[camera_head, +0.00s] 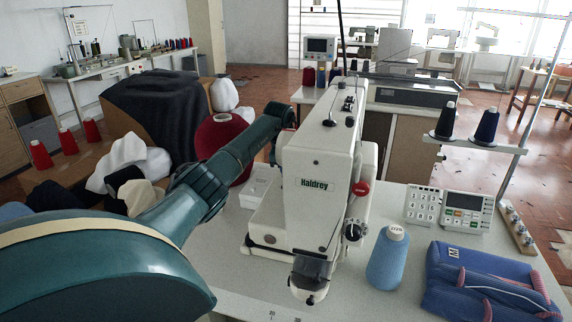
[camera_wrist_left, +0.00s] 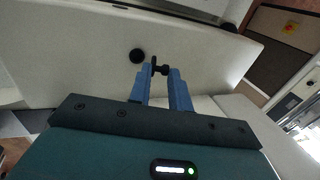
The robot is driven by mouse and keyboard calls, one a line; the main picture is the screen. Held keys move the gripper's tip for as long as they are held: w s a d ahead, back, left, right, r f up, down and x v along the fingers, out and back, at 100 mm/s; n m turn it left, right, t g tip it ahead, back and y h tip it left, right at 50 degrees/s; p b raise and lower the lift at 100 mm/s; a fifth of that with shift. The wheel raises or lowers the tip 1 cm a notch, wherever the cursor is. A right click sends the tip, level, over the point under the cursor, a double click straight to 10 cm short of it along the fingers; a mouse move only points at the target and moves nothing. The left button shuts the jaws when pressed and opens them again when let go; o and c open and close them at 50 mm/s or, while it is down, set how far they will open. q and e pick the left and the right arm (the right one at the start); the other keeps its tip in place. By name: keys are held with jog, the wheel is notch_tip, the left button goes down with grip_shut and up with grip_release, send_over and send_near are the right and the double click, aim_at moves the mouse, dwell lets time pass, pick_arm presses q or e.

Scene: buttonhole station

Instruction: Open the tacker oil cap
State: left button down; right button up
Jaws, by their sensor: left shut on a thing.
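The tacker (camera_head: 318,185) is a white sewing machine head marked "Haldrey", standing upright on its table. My left arm reaches to its left and rear side in the head view, where the fingers are hidden behind the machine. In the left wrist view, my left gripper (camera_wrist_left: 160,72) has two blue fingers shut on a small black part, which looks like the oil cap (camera_wrist_left: 160,66). Close left of it, a round black spot (camera_wrist_left: 137,56) shows on the white casing (camera_wrist_left: 90,50); I cannot tell whether it is a hole or a knob. My right gripper is not in view.
A blue thread cone (camera_head: 387,260), a keypad with a display (camera_head: 463,212) and folded blue garments (camera_head: 485,282) lie right of the machine. A thread stand with two dark spools (camera_head: 466,122) stands behind them. A dark red cone (camera_head: 222,140) stands near my left arm.

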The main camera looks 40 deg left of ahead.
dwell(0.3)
pick_arm(q)
jog(key=c, duration=1.4)
grip_release()
jog(key=shift+o, duration=0.2)
jog(key=v, duration=1.3)
jog(key=shift+b, duration=0.4)
jog(key=shift+r, duration=0.1)
jog(key=shift+c, duration=0.2)
